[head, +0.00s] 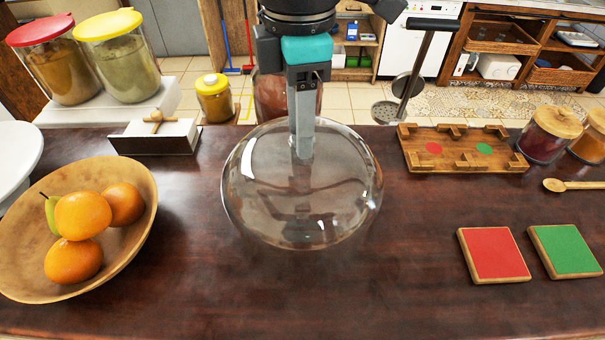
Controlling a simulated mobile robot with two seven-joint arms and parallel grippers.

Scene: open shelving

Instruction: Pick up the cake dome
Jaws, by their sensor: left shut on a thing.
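The cake dome (255,185) is a large clear glass dome at the middle of the dark wooden counter in the head view. My left gripper (303,150) comes down from the top of the picture over it and is shut at the dome's top. The fingers hide the part they grip. I cannot tell whether the dome's rim touches the counter or is slightly above it. My right gripper is not in view.
A wooden bowl (22,262) with oranges and a green fruit stands left. A white plate-like thing (15,160) is at the left edge. Red (494,253) and green (565,250) tiles lie right, below a wooden tray (460,153). The front middle counter is clear.

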